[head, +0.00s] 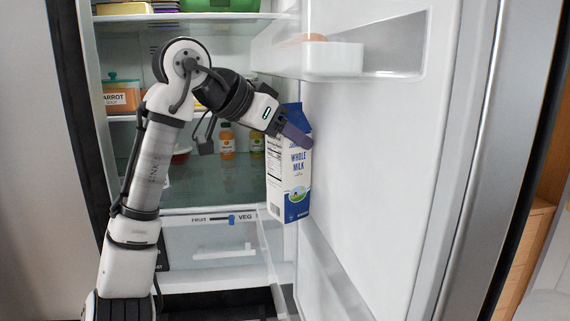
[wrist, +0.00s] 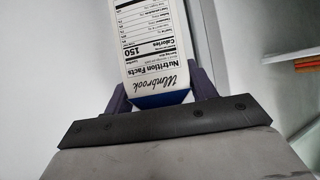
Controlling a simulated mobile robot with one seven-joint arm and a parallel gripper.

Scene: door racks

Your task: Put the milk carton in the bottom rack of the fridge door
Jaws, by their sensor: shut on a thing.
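The blue and white milk carton (head: 290,175) hangs upright, slightly tilted, in front of the open fridge door in the head view. My gripper (head: 290,132) is shut on its upper part. In the wrist view the carton (wrist: 150,45) shows its nutrition label between the two fingers of my gripper (wrist: 160,95). The bottom rack (head: 325,265) of the fridge door is below the carton, with a clear front wall. The carton's base is close above it; I cannot tell whether they touch. The rack's lower part is cut off by the picture edge.
An upper door rack (head: 335,62) holds a pinkish item and stands above the carton. The fridge shelves at the left hold a carrot soup container (head: 122,95) and small bottles (head: 227,140). A drawer (head: 215,245) lies below. The door panel between the racks is bare.

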